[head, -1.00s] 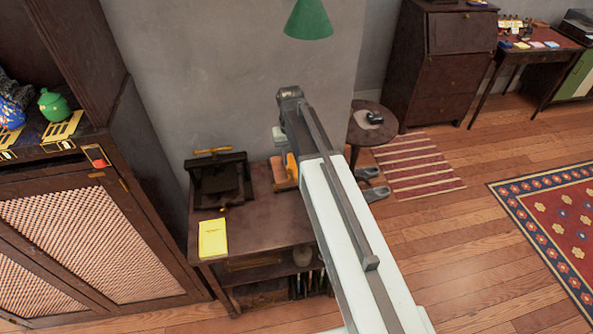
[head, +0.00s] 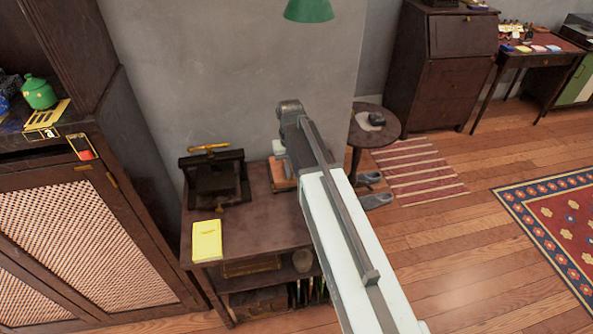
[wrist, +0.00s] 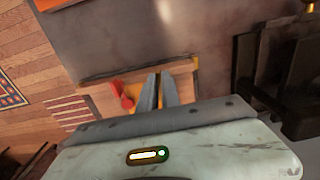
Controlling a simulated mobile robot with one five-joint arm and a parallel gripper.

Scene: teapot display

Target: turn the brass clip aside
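A wooden board (head: 284,184) lies on the dark side table, partly hidden behind my arm. I cannot tell for sure which of these is the brass clip. My gripper (wrist: 160,76) is over the board, between the red piece and the yellow strip, its fingertips close together with nothing seen between them. Contact cannot be told. In the head view my arm hides the fingers.
On the side table (head: 245,227) stand a dark press (head: 213,180) with a brass handle and a yellow booklet (head: 207,241). A cabinet (head: 95,235) with a green jar (head: 38,93) is at the left. A round table (head: 388,134) stands behind the arm.

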